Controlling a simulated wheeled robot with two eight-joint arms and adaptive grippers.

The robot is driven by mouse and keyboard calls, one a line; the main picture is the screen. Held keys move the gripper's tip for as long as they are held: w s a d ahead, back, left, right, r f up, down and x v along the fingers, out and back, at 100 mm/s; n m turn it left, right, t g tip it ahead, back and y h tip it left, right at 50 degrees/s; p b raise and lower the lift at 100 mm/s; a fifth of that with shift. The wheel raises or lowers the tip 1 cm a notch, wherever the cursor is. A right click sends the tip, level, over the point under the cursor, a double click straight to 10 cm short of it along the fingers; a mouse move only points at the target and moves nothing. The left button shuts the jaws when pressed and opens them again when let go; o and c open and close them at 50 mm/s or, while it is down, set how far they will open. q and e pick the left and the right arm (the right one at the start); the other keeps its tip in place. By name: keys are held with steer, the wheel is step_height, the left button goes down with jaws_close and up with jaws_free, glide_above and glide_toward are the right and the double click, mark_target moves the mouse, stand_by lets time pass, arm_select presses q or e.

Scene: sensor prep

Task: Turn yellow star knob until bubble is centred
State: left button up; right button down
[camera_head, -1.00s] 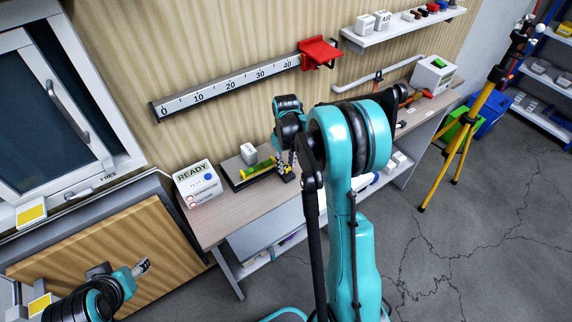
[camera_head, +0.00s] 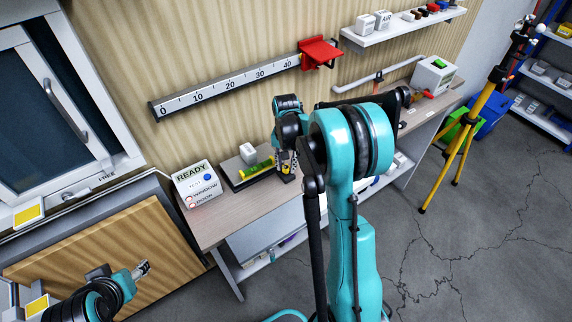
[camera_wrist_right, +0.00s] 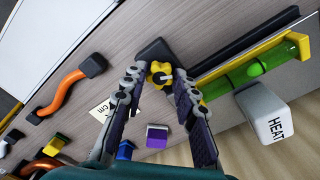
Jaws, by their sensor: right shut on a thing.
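The yellow star knob (camera_wrist_right: 160,74) sits at the end of a black base on the bench. My right gripper (camera_wrist_right: 158,82) is shut on the knob, with a finger on each side of it. In the head view my right gripper (camera_head: 286,166) points down at the bench, and the knob is mostly hidden there. The green vial with its bubble (camera_wrist_right: 255,69) lies in a yellow level bar (camera_wrist_right: 292,44) beside the knob; the bubble's centring is hard to judge. The level also shows in the head view (camera_head: 254,170). My left gripper (camera_head: 142,269) is at lower left, its fingertips small.
A white HEAT block (camera_wrist_right: 265,115) stands close beside the level. A READY box (camera_head: 195,183) stands on the bench to the left. A ruler rail (camera_head: 230,84) is on the wall.

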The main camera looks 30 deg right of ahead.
steer(key=shift+m, duration=0.7)
steer(key=c, duration=1.2)
jaws_free()
steer(key=shift+o, duration=0.2)
